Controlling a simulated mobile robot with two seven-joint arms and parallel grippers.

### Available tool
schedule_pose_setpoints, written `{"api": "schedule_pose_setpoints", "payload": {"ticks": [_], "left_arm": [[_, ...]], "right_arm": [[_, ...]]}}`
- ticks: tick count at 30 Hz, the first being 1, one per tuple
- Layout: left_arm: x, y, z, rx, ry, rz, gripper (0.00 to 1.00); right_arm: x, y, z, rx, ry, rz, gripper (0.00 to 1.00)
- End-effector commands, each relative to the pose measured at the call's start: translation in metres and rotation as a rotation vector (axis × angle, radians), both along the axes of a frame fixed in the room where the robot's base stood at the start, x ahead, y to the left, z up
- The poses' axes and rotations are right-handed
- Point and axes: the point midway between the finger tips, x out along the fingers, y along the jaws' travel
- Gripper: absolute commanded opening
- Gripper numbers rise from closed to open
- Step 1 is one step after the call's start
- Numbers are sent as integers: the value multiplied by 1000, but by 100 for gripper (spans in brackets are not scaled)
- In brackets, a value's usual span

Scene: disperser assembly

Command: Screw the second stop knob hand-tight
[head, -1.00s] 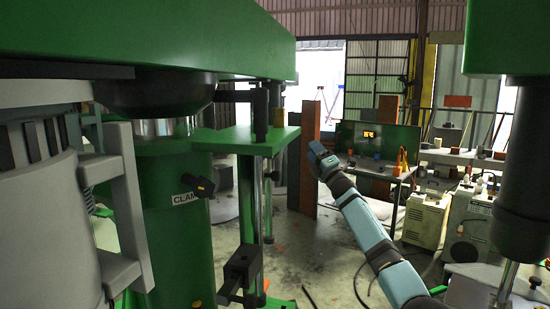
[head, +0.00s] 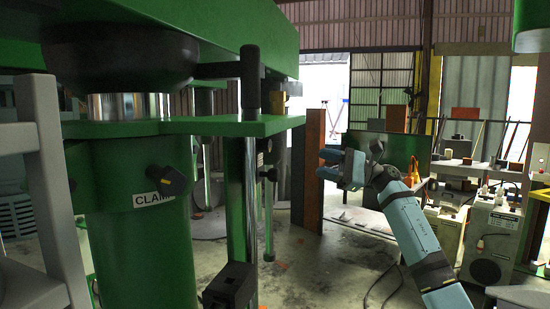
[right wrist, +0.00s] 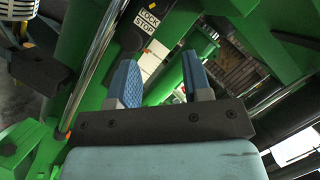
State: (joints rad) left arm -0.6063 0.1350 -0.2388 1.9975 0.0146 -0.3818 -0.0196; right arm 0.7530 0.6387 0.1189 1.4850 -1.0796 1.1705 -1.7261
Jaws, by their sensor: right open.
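The green machine has a thick green column (head: 130,235) with a CLAMP label and a black knob (head: 168,180). Another small black knob (head: 269,174) sits on a thin rod under the green shelf (head: 230,126). I cannot tell which knob is the second stop knob. My right gripper (head: 326,165) is open and empty, right of the rod and apart from it in the head view. In the right wrist view its two blue fingers (right wrist: 160,85) are spread, with a LOCK STOP label (right wrist: 148,28) beyond them. No knob shows between the fingers. My left gripper is not in view.
A black block (head: 230,285) is at the foot of the steel post (head: 250,190). An orange-brown upright panel (head: 314,170) stands behind my right gripper. A workbench and grey box units (head: 490,240) stand at the right.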

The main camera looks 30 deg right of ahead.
Motion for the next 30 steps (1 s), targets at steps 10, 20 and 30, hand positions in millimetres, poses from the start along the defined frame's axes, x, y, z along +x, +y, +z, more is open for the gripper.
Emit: {"api": "schedule_pose_setpoints", "payload": {"ticks": [10, 20, 30], "left_arm": [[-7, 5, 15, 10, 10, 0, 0], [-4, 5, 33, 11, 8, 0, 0], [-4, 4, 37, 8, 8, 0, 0]], "right_arm": [[25, 47, 20, 3, -2, 4, 45], [55, 100, 34, 2, 0, 3, 45], [64, 116, 37, 2, 0, 0, 45]]}}
